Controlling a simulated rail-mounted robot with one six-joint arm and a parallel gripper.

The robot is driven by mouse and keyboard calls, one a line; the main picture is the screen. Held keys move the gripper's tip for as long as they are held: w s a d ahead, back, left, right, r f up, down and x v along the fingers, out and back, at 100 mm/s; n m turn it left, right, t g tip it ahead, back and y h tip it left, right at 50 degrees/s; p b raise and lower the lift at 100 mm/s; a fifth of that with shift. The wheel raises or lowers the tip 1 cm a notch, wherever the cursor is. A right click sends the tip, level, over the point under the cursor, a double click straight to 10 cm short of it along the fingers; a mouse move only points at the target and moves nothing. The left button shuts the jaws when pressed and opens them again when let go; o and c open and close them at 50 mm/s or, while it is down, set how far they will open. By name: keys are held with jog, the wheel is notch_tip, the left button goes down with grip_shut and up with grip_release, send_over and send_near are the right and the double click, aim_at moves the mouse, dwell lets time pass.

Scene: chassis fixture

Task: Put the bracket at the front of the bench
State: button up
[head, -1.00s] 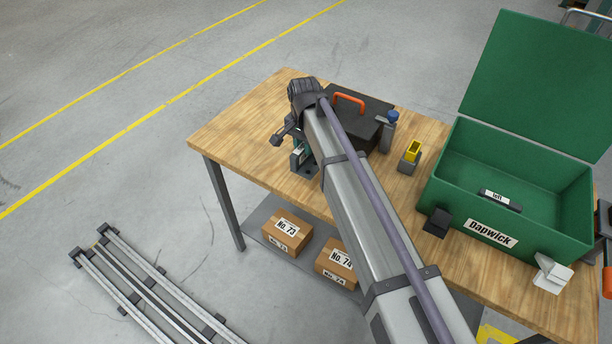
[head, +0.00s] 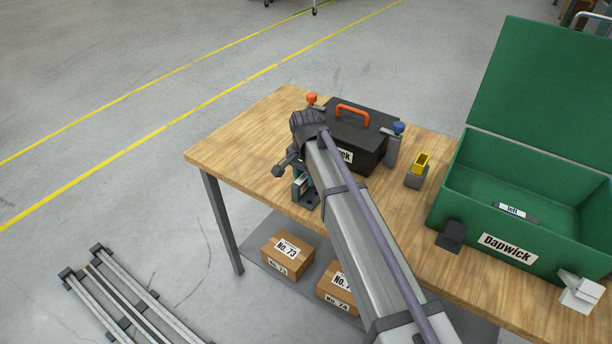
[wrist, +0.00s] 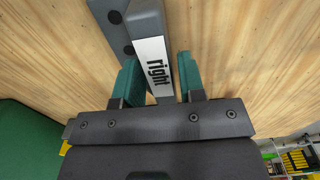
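The bracket (head: 310,201) is a dark grey piece with holes in its foot, near the front edge of the wooden bench (head: 244,144), left of centre. It appears to stand on the bench. In the wrist view, the bracket (wrist: 152,62) carries a white label reading "right". My gripper (wrist: 158,72) has its teal fingers on either side of the bracket, with bare wood showing in a gap beside the right finger. It looks open around the bracket. In the head view my own arm hides much of the gripper and part of the bracket.
A black toolbox (head: 365,138) with an orange handle stands behind, between orange-topped (head: 311,99) and blue-topped (head: 397,135) items. A yellow-topped block (head: 418,172) and an open green box (head: 483,233) are to the right. The bench's left end is clear.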

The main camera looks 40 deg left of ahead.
aim_at(306, 175)
jog(key=shift+o, duration=1)
notch_tip(306, 175, up, 12)
jog(key=p, duration=1.2)
jog(key=shift+r, duration=0.25)
jog(key=shift+f, duration=0.1)
